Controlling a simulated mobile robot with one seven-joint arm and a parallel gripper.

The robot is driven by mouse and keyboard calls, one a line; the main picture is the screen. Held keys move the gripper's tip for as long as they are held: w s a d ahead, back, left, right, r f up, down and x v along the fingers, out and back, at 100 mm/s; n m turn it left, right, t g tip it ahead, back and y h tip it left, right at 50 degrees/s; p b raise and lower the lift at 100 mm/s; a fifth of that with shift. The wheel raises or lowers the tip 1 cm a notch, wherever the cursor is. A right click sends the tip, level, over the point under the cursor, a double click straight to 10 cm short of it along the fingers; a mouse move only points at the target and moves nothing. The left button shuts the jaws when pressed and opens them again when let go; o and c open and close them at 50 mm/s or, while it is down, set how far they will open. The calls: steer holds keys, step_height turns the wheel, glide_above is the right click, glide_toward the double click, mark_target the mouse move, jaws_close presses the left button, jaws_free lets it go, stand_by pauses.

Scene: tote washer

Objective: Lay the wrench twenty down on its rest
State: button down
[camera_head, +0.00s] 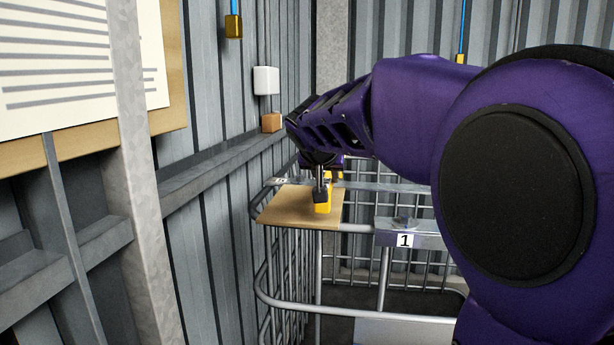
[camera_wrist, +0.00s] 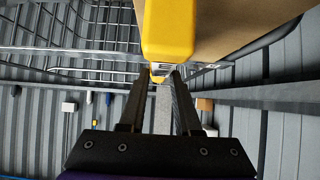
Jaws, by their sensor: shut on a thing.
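My gripper (camera_head: 320,187) points down over a brown board at the corner of a wire cage. It is shut on a yellow tool (camera_head: 323,204), which I take to be the wrench twenty. In the wrist view the tool's rounded yellow end (camera_wrist: 168,30) fills the top middle, and a smaller yellow part shows between the fingertips (camera_wrist: 160,77). The brown board (camera_head: 285,207) lies flat below or beside the tool; I cannot tell if they touch. A small, partly hidden dark mark (camera_head: 280,181) shows on a metal strip behind the board. I cannot make out which part is the rest.
The wire cage (camera_head: 292,262) stands below, with a plate marked 1 (camera_head: 405,240) and a knob on its top right. A ribbed grey wall with a metal rail (camera_head: 215,172) is at left. A white box (camera_head: 266,80) hangs on it. My arm covers the right side.

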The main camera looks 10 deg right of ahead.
steer(key=shift+f+b, duration=0.55)
steer(key=shift+f, duration=0.05)
steer(key=shift+f+b, duration=0.35)
steer(key=shift+b, duration=0.2)
jaws_free()
stand_by(0.5)
steer(key=shift+s, duration=0.15)
